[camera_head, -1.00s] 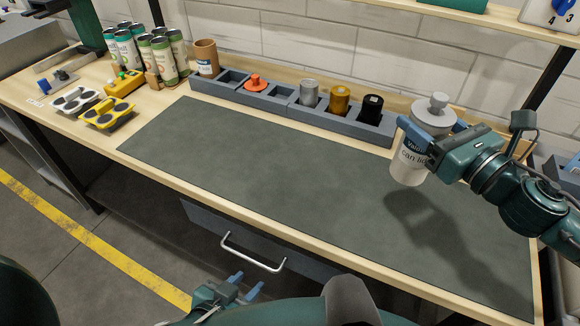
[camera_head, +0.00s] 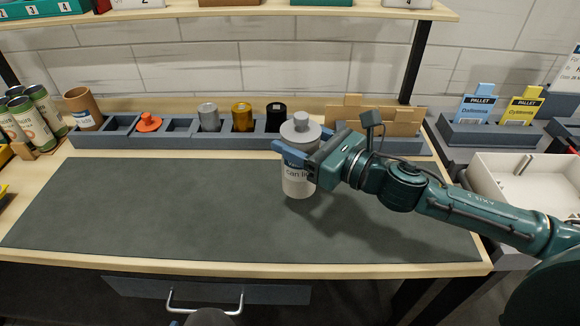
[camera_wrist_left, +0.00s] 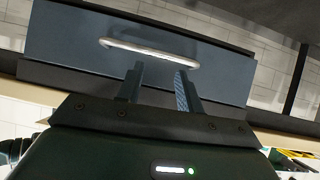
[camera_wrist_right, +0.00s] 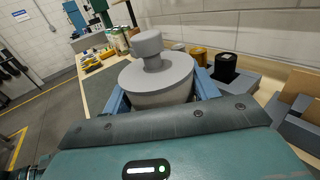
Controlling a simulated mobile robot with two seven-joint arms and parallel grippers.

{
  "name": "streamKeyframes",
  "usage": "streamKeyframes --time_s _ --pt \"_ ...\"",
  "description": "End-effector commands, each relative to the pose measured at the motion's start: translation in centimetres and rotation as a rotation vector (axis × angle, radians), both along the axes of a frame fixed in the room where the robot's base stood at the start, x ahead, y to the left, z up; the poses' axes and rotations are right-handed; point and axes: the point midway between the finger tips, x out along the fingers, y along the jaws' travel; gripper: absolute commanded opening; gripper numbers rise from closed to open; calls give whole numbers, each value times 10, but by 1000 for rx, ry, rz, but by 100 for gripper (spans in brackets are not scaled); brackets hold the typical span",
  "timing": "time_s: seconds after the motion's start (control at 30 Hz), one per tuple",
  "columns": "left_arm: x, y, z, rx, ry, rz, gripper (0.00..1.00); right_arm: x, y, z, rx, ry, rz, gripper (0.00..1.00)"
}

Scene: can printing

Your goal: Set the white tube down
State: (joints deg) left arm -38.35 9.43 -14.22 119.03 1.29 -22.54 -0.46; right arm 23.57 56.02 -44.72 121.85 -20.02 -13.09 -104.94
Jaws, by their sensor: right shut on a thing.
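The white tube (camera_head: 298,184) has a grey lid with a round knob and a partly hidden label reading "can li...". My right gripper (camera_head: 297,158) is shut around its upper part and holds it upright over the right half of the dark mat (camera_head: 180,205). I cannot tell whether its base touches the mat. In the right wrist view the grey lid (camera_wrist_right: 157,75) sits between the fingers, and the tube's lower body is hidden. My left gripper (camera_wrist_left: 160,72) is open and empty, in front of the drawer with its metal handle (camera_wrist_left: 150,52).
A blue-grey rack (camera_head: 180,138) behind the mat holds an orange knob (camera_head: 148,122) and silver, gold and black cylinders. A brown tube (camera_head: 83,109) and green cans (camera_head: 33,121) stand at left. A white bin (camera_head: 525,180) is at right. The mat's left and middle are clear.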

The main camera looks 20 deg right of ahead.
Motion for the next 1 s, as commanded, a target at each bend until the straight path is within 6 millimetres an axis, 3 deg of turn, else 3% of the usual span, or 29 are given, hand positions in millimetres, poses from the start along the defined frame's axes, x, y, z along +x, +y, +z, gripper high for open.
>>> streamKeyframes --time_s 0.4,0.83,0.87,1.0 --pt "2 -4 -1 -7 -25 -15 36 0 0 -51 2 1 0 7" --pt "2 -6 -3 -9 -28 -21 36 0 0 -57 -1 -2 0 7" --pt "2 -6 -2 -9 -28 -21 36 0 0 -56 -1 -1 0 61" --pt "2 -6 -2 -8 -27 -22 36 0 0 -55 -1 -1 0 73"
